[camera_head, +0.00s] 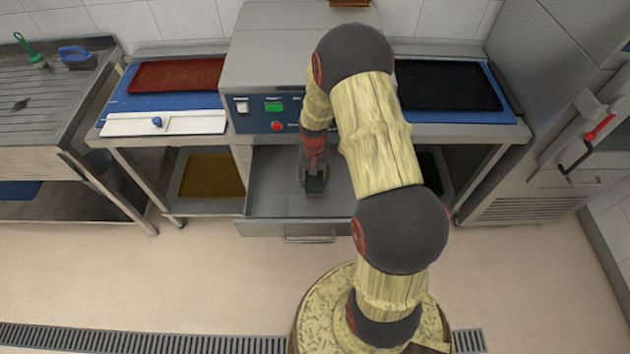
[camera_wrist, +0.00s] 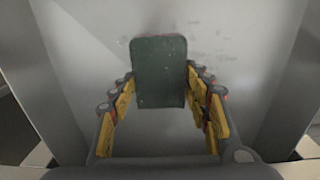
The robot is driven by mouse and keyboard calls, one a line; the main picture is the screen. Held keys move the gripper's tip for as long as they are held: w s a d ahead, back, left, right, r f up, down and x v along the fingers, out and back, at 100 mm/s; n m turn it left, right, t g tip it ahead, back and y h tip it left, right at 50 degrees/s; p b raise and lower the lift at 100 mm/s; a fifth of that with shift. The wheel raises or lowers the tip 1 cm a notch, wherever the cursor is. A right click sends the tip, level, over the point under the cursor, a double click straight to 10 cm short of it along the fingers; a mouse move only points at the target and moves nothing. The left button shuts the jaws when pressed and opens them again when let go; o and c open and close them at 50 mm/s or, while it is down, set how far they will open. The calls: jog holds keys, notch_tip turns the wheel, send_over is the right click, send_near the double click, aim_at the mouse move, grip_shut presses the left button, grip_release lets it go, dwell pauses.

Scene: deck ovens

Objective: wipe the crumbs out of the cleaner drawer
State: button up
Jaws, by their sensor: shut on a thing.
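The cleaner drawer (camera_head: 270,192) is pulled out below the control panel of the steel machine, its handle at the front. My gripper (camera_head: 312,178) reaches down into the drawer and is shut on a dark green pad (camera_head: 315,185). In the wrist view the pad (camera_wrist: 158,72) stands out between the yellow-lined fingers of my gripper (camera_wrist: 163,95), over the grey drawer floor (camera_wrist: 235,85). Small dark specks, perhaps crumbs, show on the floor beyond and beside the pad. I cannot tell whether the pad touches the floor.
The machine (camera_head: 270,65) has a front panel with a red knob. A red tray (camera_head: 177,74) and a white board (camera_head: 185,123) lie on the left table, a black tray (camera_head: 447,86) on the right one. A yellow tray (camera_head: 212,175) is below. The floor in front is clear at left.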

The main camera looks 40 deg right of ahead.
jog(key=shift+d+r+p, duration=0.15)
jog(key=shift+r+p, duration=0.25)
jog(key=shift+r, duration=0.5)
jog(key=shift+r+p, duration=0.95)
jog(key=shift+r, duration=0.65)
